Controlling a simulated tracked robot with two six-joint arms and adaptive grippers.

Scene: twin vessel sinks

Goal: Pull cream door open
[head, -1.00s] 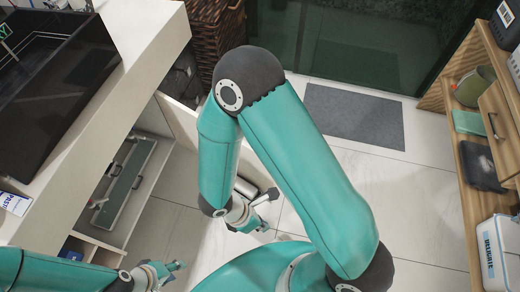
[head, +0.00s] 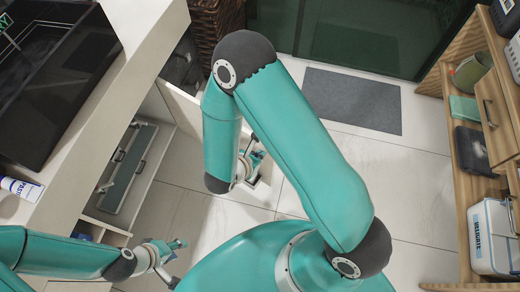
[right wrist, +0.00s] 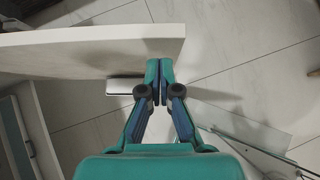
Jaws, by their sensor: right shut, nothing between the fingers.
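The cream door (head: 182,106) stands swung out from the white cabinet in the head view, partly hidden behind my right arm. In the right wrist view the door (right wrist: 85,48) spans the upper left, with its free edge near my fingertips. My right gripper (right wrist: 160,72) is shut and empty, with its fingertips close to that edge; I cannot tell whether they touch. In the head view my right gripper (head: 254,160) is partly hidden by the forearm. My left gripper (head: 178,262) is low near the cabinet front, apart from the door; its finger gap is unclear.
An open drawer or compartment (head: 127,172) sits left of the door under the white counter (head: 100,118). A black sink (head: 45,90) and a tube (head: 20,188) are on the counter. A grey mat (head: 352,101) lies on the tiled floor. A wooden shelf (head: 466,205) stands right.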

